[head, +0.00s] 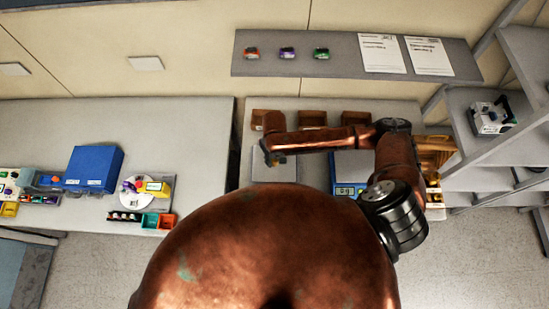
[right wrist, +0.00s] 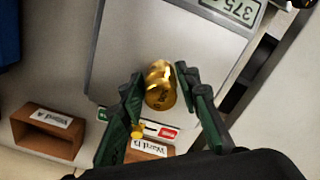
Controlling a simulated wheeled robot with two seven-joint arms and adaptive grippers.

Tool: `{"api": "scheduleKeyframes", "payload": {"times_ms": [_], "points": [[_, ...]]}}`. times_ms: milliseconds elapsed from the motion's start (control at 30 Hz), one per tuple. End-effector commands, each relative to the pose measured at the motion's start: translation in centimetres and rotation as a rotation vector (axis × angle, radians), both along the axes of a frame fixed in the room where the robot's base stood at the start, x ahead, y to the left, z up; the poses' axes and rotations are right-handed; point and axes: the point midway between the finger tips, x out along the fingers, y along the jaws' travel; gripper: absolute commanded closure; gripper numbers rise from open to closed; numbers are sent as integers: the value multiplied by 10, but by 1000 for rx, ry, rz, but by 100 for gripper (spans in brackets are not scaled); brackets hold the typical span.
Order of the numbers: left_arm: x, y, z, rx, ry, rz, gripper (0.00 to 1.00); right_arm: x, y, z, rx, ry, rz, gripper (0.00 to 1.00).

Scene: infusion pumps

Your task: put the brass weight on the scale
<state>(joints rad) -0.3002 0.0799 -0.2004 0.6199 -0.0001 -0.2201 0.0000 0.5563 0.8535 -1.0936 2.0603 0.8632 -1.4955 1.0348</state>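The brass weight (right wrist: 160,85) is a shiny gold piece in the right wrist view. It is between the green-and-black fingers of my right gripper (right wrist: 160,78), which close in on both its sides. Behind it is the grey plate of the scale (right wrist: 121,57), with a display reading about 375 at the upper right. I cannot tell whether the weight touches the plate. In the head view my right gripper (head: 271,152) is over the grey scale plate (head: 284,170) on the back bench; the weight is not distinguishable there. My left gripper is out of view.
Brown boxes labelled Ward A (right wrist: 47,132) and Ward B (right wrist: 147,150) stand along the plate's far side. The left bench holds a blue box (head: 94,167) and a round white tray (head: 135,199).

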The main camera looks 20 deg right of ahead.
Motion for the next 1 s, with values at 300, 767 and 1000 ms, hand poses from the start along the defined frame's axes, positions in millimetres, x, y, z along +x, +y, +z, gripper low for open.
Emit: {"api": "scheduleKeyframes", "payload": {"times_ms": [300, 767, 1000], "points": [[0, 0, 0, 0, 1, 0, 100, 0, 0, 0, 0, 0, 0, 56], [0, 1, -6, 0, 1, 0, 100, 1, 0, 46, 1, -4, 1, 56], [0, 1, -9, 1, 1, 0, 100, 2, 0, 95, 0, -4, 0, 56]]}}
